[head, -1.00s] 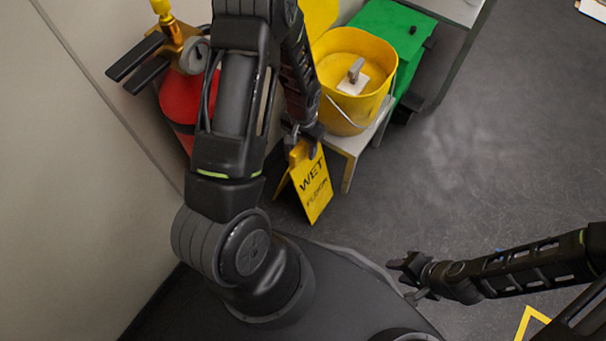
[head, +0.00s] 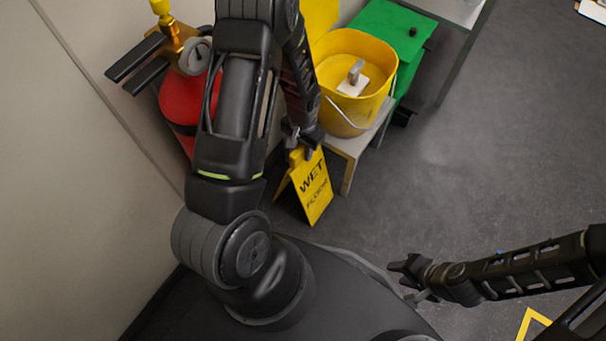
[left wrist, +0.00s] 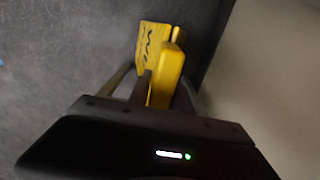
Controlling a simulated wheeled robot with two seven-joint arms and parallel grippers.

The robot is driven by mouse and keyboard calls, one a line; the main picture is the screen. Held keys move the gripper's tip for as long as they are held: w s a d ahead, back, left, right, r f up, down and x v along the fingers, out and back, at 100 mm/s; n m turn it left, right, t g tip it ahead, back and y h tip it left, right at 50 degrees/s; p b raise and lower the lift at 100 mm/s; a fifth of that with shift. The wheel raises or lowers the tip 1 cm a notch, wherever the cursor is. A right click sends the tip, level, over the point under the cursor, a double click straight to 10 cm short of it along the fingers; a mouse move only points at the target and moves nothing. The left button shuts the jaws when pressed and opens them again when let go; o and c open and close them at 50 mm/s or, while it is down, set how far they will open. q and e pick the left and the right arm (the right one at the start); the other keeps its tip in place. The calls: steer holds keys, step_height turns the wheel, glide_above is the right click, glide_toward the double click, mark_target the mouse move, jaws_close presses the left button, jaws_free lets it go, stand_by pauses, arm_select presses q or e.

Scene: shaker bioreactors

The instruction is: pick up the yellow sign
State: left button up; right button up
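The yellow wet-floor sign (head: 313,190) stands like a tent on the floor in the head view, below the yellow bucket. Its lettered face is toward the lower right. My left gripper (head: 303,146) is at the sign's top edge, its fingers around that part. In the left wrist view, the sign (left wrist: 165,75) rises between the fingers (left wrist: 160,90). The view is blurred, and I cannot tell whether they press on it. My right gripper (head: 408,278) is empty at the lower right, its fingers apart, away from the sign.
A yellow bucket (head: 340,105) stands on a low grey bench (head: 352,146), close right of my left gripper. A green box (head: 392,38) is behind it. A red extinguisher (head: 180,108) is by the left wall.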

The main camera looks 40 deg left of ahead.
arm_select(q)
jaws_close()
stand_by(0.9)
